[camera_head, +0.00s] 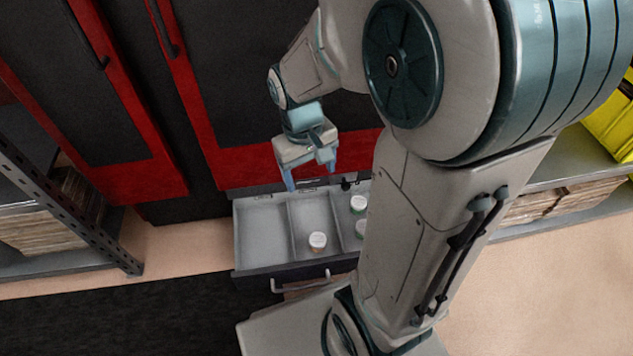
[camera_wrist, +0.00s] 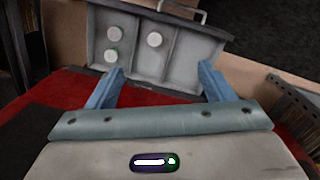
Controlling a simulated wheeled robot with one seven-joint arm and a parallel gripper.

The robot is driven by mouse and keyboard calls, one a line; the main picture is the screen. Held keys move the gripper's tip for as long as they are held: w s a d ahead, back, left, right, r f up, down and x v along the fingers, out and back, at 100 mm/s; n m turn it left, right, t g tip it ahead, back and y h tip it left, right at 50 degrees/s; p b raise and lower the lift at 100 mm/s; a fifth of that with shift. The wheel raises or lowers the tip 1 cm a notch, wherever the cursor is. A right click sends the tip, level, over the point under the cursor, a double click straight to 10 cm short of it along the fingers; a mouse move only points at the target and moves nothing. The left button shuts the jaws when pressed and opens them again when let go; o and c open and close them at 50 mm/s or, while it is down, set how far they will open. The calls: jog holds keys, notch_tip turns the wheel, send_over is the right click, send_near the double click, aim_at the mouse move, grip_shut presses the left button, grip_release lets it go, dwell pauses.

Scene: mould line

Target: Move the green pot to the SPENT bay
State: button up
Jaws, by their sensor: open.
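An open grey drawer (camera_head: 262,262) has several bays, and it also shows in the wrist view (camera_wrist: 226,36). Two white-lidded pots stand in the right bay in the head view. The farther one (camera_head: 358,204) has a greenish side, and a green edge shows on it in the wrist view (camera_wrist: 110,56). A white-lidded pot with a tan side (camera_head: 317,241) stands in the middle bay. The left bay (camera_head: 262,232) is empty. No SPENT label is readable. My gripper (camera_head: 310,173) is open and empty above the drawer's back edge.
Red and black cabinets (camera_head: 165,160) stand behind the drawer. Shelving with stacked boards (camera_head: 45,225) is at the left, and a grey shelf (camera_head: 575,170) with a yellow crate (camera_head: 612,125) is at the right. A dark mat (camera_head: 120,320) lies in front.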

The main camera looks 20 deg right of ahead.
jog(key=s+a+r+m+t, duration=0.1)
jog(key=s+r, duration=0.3)
jog(key=s, duration=0.2)
jog(key=shift+s+a+t+y, duration=0.15)
jog(key=shift+s+t+y, duration=0.2)
jog(key=shift+t+y, duration=0.05)
